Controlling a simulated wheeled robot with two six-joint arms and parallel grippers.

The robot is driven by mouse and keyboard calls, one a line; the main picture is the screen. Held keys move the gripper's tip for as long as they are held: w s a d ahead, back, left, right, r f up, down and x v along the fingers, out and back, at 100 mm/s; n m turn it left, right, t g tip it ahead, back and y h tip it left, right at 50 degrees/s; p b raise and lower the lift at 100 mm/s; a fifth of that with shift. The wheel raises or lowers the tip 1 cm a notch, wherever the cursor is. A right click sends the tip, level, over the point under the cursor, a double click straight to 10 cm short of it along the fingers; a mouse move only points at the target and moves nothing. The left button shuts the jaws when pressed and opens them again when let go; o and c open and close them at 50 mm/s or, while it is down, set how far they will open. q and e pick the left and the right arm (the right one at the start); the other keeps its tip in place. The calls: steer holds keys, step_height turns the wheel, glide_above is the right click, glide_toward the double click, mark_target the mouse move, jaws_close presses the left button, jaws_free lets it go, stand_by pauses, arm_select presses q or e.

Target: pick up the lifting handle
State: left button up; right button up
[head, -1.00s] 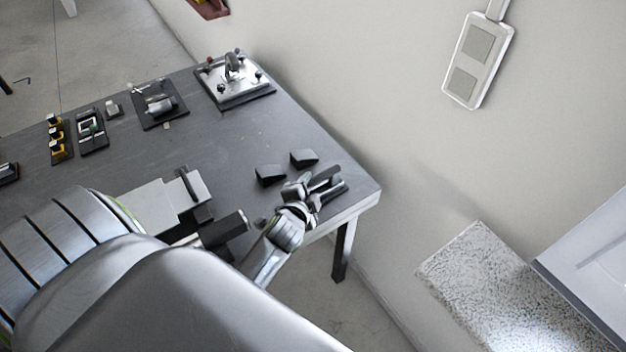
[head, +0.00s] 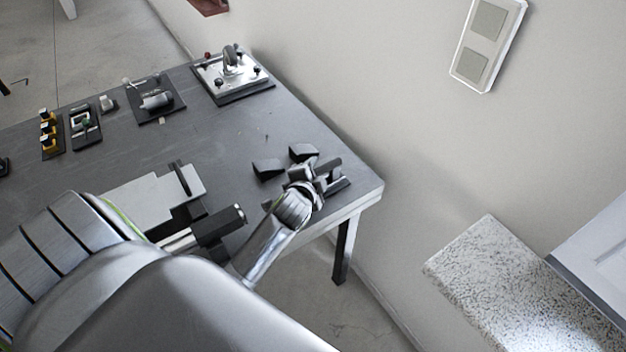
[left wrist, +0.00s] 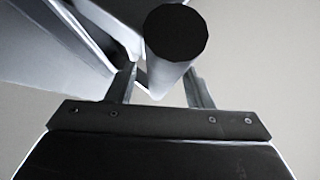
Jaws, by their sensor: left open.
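My left gripper (head: 321,173) is over the near right corner of the grey table, open, with its wrist bent above the edge. In the left wrist view the open fingers (left wrist: 160,80) stand on either side of a grey cylinder (left wrist: 165,78) with a dark round end, which looks like the lifting handle. No grip on it shows. In the head view a dark bar (head: 328,164) shows at the fingers; I cannot tell surely whether it is the handle or a finger. My right gripper is not in view.
Two black wedge blocks (head: 268,168) (head: 303,152) sit close beside the gripper. A white plate (head: 150,199) and a black cylindrical part (head: 220,224) lie left of it. Several small devices and a chrome-plated panel (head: 232,76) line the far side. The table (head: 235,135) is clear between.

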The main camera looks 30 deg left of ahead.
arm_select(q)
jaws_close()
steer(key=shift+r, duration=0.1)
